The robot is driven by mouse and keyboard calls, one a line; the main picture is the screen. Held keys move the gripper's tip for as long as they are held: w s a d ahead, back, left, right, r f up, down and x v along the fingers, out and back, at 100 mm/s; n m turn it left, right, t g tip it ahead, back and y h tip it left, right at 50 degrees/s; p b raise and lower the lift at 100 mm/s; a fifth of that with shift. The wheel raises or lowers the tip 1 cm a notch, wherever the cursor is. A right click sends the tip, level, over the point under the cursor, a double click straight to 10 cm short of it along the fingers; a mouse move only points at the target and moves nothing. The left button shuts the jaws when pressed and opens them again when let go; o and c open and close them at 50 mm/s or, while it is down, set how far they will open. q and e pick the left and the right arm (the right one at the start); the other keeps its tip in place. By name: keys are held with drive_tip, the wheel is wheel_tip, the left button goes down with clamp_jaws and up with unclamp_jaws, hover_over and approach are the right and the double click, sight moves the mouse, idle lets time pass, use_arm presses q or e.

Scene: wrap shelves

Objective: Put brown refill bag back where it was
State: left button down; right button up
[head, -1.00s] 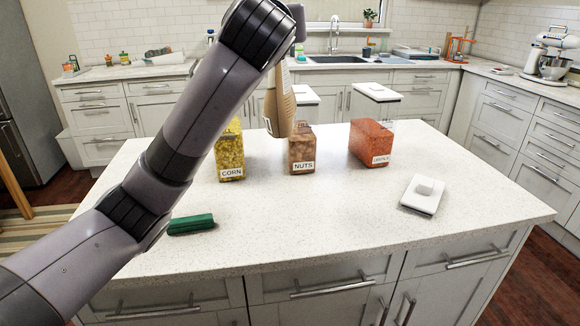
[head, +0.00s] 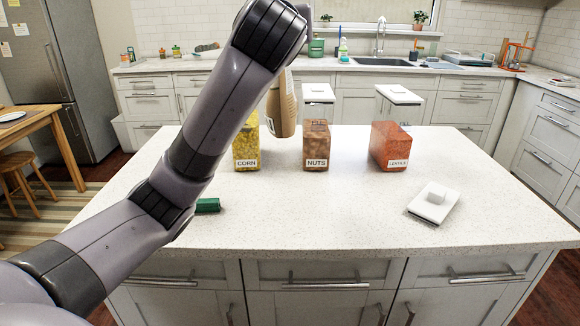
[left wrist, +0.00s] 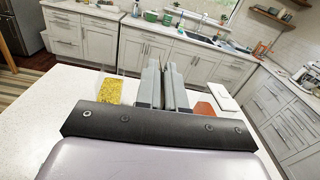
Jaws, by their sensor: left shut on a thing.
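The brown refill bag (head: 283,108) hangs upright, slightly tilted, in the head view between the CORN container (head: 246,152) and the NUTS container (head: 317,150). Its upper part is hidden behind my left arm. In the left wrist view my left gripper's fingers (left wrist: 165,88) are close together; the bag itself cannot be made out there. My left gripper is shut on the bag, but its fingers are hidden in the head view. My right gripper is not in view.
A LENTILS container (head: 388,150) stands right on the island counter (head: 330,215). A white lid with a knob (head: 434,204) lies at front right. A green bar-shaped object (head: 207,205) lies partly behind my arm. The counter's front middle is clear. A wooden table (head: 40,135) stands far left.

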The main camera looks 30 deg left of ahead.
sight(280, 136)
use_arm(q)
drive_tip(key=shift+s, duration=0.1)
drive_tip(key=shift+f, duration=0.4)
wheel_tip(280, 136, down, 19)
drive_tip(key=b, duration=0.3)
drive_tip(key=shift+f, duration=0.1)
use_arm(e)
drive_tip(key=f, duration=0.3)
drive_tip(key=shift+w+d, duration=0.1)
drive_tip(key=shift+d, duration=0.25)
use_arm(q)
drive_tip(key=c, duration=1.2)
unclamp_jaws()
drive_tip(key=shift+f, duration=0.1)
drive_tip(key=shift+c, duration=0.2)
drive_tip(key=v, duration=1.2)
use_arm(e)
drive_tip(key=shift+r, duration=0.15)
